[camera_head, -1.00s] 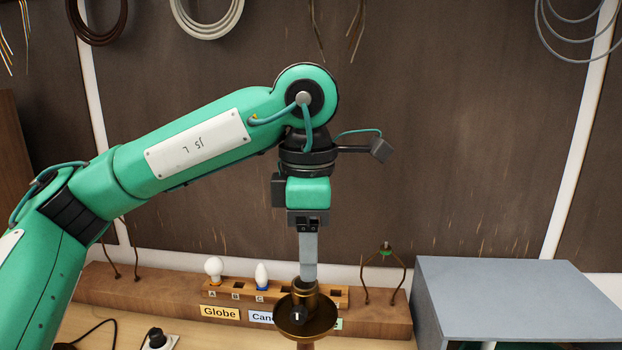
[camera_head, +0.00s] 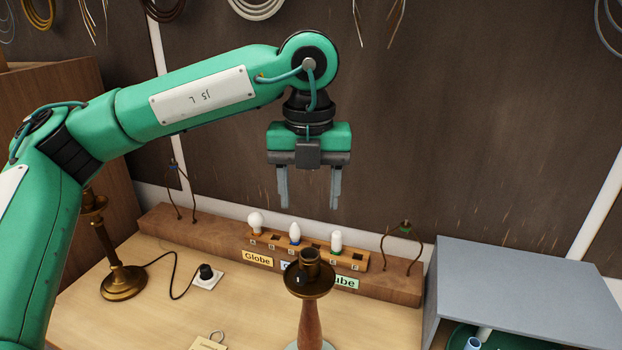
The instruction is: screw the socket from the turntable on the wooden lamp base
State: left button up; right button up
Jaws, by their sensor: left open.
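A brass socket (camera_head: 309,258) sits upright in a dark brass cup on top of the wooden lamp base (camera_head: 311,322), at the bottom middle. How tightly it is seated cannot be told. The foot of this lamp is partly cut off by the lower edge; a pale disc (camera_head: 292,346) shows under it, and I cannot tell if it is the turntable. My left gripper (camera_head: 309,195) is open and empty, pointing down above the socket and apart from it, its two fingers spread left and right. My right gripper does not show.
A wooden rack (camera_head: 310,250) with several bulbs and labels stands behind the lamp. A brass lamp (camera_head: 122,280) with a cord and plug (camera_head: 206,272) stands left. A grey box (camera_head: 525,290) stands right. The bench (camera_head: 150,320) is clear at the front left.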

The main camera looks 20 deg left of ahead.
aim_at(309, 255)
pick_arm(q)
notch_tip(309, 255, down, 12)
jog(key=p, duration=0.5)
jog(key=shift+f, duration=0.5)
jog(key=shift+c, duration=0.5)
